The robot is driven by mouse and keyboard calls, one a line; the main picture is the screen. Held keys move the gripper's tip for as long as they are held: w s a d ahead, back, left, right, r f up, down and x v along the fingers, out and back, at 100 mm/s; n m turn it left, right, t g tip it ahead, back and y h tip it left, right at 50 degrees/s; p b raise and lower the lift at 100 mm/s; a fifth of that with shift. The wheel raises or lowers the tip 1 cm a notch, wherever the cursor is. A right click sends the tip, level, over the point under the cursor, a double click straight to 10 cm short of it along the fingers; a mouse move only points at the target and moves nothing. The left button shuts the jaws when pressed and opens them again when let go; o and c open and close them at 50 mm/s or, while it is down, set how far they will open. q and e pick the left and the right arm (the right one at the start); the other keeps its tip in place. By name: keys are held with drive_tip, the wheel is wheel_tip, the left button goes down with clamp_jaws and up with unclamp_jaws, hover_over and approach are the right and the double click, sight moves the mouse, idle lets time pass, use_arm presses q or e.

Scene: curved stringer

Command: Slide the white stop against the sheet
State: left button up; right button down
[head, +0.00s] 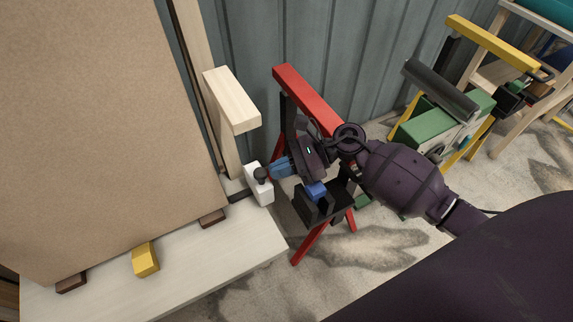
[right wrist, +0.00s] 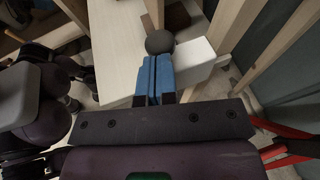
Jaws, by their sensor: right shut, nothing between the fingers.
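The white stop (head: 259,184) is a small block with a dark round knob (head: 261,173). It sits at the right end of the pale bench, beside the lower right corner of the large brown sheet (head: 110,120), which stands upright. A narrow dark strip shows between stop and sheet; I cannot tell whether they touch. My right gripper (head: 281,168) is shut and empty, its blue fingers at the knob's right side. In the right wrist view the closed fingers (right wrist: 153,82) point at the knob (right wrist: 160,42), with the white stop (right wrist: 195,62) to their right. Contact is unclear. My left gripper is out of view.
A pale wooden post (head: 230,110) rises behind the stop. A red sawhorse (head: 305,98) stands close behind my right gripper. A yellow block (head: 145,260) and brown blocks (head: 212,218) lie at the sheet's foot. The bench's front right top (head: 235,250) is clear.

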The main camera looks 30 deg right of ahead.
sight(258, 179)
use_arm(q)
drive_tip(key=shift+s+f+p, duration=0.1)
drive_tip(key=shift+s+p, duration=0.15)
drive_tip(key=shift+p, duration=0.15)
use_arm(e)
drive_tip(key=a, duration=0.7)
drive_tip(key=shift+s+a, duration=0.15)
drive_tip(key=shift+s, duration=0.05)
